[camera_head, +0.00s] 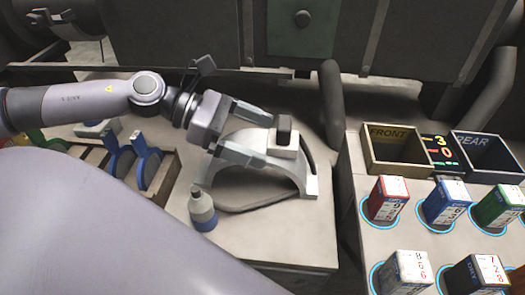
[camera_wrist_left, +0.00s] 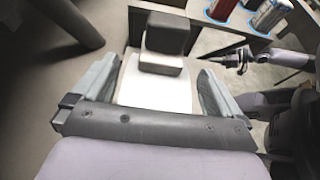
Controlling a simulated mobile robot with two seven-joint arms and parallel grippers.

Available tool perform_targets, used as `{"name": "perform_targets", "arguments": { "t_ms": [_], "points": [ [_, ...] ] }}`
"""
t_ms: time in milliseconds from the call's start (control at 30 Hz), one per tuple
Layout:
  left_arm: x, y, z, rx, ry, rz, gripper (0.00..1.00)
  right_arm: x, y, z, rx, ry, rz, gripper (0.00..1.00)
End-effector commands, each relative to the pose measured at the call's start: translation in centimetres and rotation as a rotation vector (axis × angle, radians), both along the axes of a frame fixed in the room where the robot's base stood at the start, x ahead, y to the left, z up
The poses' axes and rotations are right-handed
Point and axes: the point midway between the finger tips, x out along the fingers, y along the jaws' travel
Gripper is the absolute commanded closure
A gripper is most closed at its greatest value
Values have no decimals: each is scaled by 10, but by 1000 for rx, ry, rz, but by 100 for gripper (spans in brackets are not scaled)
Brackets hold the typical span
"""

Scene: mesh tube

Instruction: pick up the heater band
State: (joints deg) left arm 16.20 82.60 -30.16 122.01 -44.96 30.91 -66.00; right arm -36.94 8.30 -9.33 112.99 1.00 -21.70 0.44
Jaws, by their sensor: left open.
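The heater band appears to be the pale half-round arch (camera_head: 293,168) with a dark block on top, standing on the bench in the head view. In the left wrist view its white body (camera_wrist_left: 155,92) and dark block (camera_wrist_left: 166,34) show between the fingers. My left gripper (camera_head: 267,139) is open, with one finger on each side of the band's top. The fingers (camera_wrist_left: 157,75) appear apart from the band, with a gap on each side; contact is hard to judge. A small dark gripper shape, seemingly my right gripper (camera_wrist_left: 240,58), shows at the right of the wrist view, too small to read.
A grey bottle with a blue base (camera_head: 203,210) stands just in front of the arch. Blue brackets (camera_head: 147,168) sit in a tray at left. At right are a FRONT bin (camera_head: 372,160), a REAR bin (camera_head: 466,158) and several coloured boxes. A dark post (camera_head: 330,105) rises behind the arch.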

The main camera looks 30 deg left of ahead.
Motion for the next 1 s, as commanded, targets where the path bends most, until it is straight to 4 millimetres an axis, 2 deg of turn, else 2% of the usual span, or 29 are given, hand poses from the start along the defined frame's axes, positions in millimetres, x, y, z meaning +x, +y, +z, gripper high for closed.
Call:
{"name": "perform_targets", "arguments": {
  "t_ms": [200,533,700,800,1000],
  "points": [
    [6,-12,-3,-1,-2,0,0,0,-1,5,-2,-8,-1,57],
    [7,-14,-5,1,-2,-1,0,-3,-1,1,-3,5,-4,57],
    [7,-14,-5,2,-1,-1,55,-3,-1,1,-3,5,-4,57],
    [6,-14,-6,2,-1,-2,83,-3,-1,1,-2,4,-4,57],
    [7,-14,-4,1,-4,-1,83,-2,0,3,-1,0,-3,57]
  ]
}}
